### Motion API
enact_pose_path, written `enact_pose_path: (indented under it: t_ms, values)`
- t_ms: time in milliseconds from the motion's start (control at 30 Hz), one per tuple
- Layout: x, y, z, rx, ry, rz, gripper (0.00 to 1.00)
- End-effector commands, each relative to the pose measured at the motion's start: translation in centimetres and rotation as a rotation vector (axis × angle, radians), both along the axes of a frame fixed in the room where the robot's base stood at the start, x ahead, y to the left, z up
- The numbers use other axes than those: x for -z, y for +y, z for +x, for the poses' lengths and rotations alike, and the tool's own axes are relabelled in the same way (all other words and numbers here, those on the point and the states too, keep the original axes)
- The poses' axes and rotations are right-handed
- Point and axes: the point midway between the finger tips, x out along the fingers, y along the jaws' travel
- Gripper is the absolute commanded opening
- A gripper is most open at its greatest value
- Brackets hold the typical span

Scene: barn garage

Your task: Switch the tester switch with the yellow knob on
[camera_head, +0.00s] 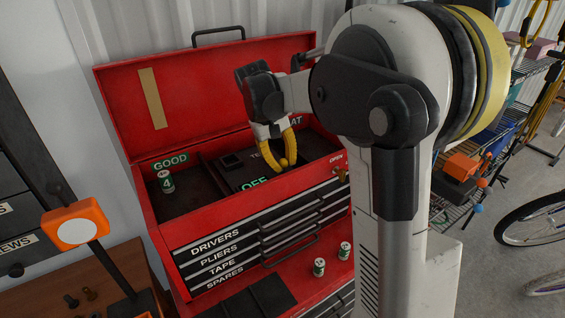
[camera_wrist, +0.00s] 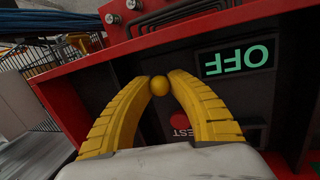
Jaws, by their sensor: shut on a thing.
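The yellow knob (camera_wrist: 159,85) is a small ball seen between my fingertips in the wrist view. My gripper (camera_head: 287,163) is shut on it with its two yellow fingers, inside the top tray of the red tool chest (camera_head: 130,93). The tester panel (camera_head: 232,178) is dark, with a green OFF label (camera_head: 255,184) on the near side of the gripper; the label also shows in the wrist view (camera_wrist: 239,58). A red spot with partly hidden lettering (camera_wrist: 181,122) lies behind the fingers. The switch's lever and its exact position are hidden.
A battery (camera_head: 165,181) stands in the compartment marked GOOD. Two more batteries (camera_head: 319,267) (camera_head: 345,250) stand on the lower red ledge. The raised lid stands behind my gripper. An orange lamp-like thing (camera_head: 76,224) is at left, and wire shelves (camera_head: 460,205) are at right.

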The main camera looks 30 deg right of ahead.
Motion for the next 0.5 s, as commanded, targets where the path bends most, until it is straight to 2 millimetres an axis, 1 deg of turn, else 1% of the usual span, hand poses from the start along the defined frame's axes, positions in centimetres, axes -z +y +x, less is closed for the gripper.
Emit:
enact_pose_path:
  t_ms: [33,200,500]
  values:
    - [0.0,0.0,0.4,0.000,0.039,-0.001,0.00]
    - [0.1,0.1,0.9,-0.001,0.177,-0.006,0.00]
    - [0.2,0.0,1.5,0.000,0.347,-0.012,0.00]
